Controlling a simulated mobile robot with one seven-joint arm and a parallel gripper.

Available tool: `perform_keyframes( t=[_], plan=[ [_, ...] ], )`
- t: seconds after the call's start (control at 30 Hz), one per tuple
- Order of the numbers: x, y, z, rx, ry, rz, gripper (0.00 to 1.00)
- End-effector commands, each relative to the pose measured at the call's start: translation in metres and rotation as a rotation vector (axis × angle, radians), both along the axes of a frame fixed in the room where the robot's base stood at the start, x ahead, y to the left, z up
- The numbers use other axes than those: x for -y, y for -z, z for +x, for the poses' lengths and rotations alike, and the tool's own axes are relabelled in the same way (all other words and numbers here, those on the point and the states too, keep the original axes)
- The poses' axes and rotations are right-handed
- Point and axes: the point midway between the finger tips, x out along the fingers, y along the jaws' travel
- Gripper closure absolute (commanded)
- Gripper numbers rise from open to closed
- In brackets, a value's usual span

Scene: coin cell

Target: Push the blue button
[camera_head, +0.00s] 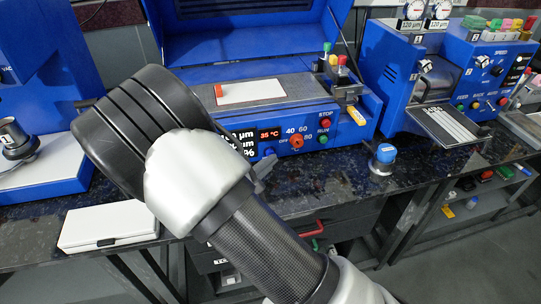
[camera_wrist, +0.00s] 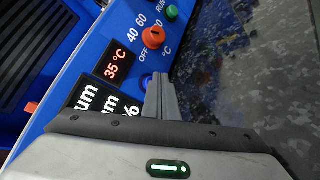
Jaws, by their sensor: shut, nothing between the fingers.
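The blue button (camera_wrist: 146,80) is on the blue front panel of the coating machine, below the orange-red temperature knob (camera_wrist: 153,37) in the wrist view. My gripper (camera_wrist: 160,78) is shut and empty, and its fingertips partly cover the button. They are at or very close to it; I cannot tell whether they touch. In the head view my gripper (camera_head: 268,163) shows small at the panel's lower edge, and my arm hides part of the panel.
A red STOP button (camera_head: 326,122) and a green RUN button (camera_head: 323,139) sit right of the knob. The red display (camera_head: 269,134) reads 35 °C. A blue-topped jar (camera_head: 383,158) stands on the dark bench to the right. A white case (camera_head: 110,228) lies at left.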

Motion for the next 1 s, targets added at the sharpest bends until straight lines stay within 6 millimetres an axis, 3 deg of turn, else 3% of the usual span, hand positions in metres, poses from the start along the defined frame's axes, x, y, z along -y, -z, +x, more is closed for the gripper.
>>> perform_keyframes(
  t=[1.0],
  plan=[
    [-0.0030, -0.0002, 0.0097, 0.000, -0.001, 0.000, 1.00]
  ],
)
